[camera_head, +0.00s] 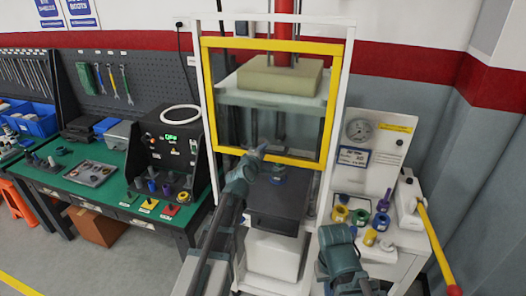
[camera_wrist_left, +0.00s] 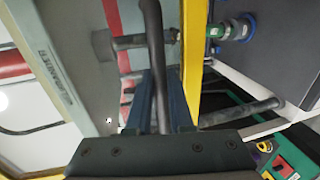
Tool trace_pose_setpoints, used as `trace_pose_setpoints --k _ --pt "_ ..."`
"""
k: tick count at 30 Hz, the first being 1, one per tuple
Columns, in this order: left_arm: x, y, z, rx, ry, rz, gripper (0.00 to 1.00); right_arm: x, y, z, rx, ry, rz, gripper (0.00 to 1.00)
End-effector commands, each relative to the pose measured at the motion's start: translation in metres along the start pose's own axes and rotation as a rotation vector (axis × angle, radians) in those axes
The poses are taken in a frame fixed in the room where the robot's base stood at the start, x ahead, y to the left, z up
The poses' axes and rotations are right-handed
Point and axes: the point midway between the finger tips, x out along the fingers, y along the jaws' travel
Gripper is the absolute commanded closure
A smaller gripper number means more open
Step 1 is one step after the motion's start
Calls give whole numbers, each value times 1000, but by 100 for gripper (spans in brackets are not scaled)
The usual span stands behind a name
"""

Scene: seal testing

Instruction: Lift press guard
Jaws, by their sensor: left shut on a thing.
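The press guard (camera_head: 207,95) is a yellow-edged clear frame on the front of the white press (camera_head: 349,75). Its lower yellow bar crosses the picture just above the dark press block (camera_head: 277,205). My left gripper (camera_head: 257,153) is at this lower bar, shut on the guard's handle. In the left wrist view the dark handle bar (camera_wrist_left: 153,60) runs between my fingers, beside the guard's yellow edge (camera_wrist_left: 193,60). My right arm shows at the bottom, right of the press; its fingers are not visible.
Behind the guard, a beige block (camera_head: 280,75) sits under the red press ram (camera_head: 284,20). Right of the press, a white side table holds a gauge (camera_head: 359,130), several coloured rings and a yellow-handled pump (camera_head: 410,200). A green-topped workbench (camera_head: 90,185) stands left.

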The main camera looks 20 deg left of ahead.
Motion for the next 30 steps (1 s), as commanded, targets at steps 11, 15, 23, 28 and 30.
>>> trace_pose_setpoints --k 11,15,23,28,30 --pt "0 -1 0 0 1 0 61 1 0 0 0 0 0 100" --pt "0 -1 0 0 0 0 50 1 0 0 0 0 0 100" --pt "-1 -1 0 0 0 0 50 0 0 0 0 0 0 100" --pt "-10 0 2 0 -1 0 50 -2 0 0 0 0 0 100" --pt "-17 1 2 0 -1 0 50 -4 0 0 -1 0 0 100"
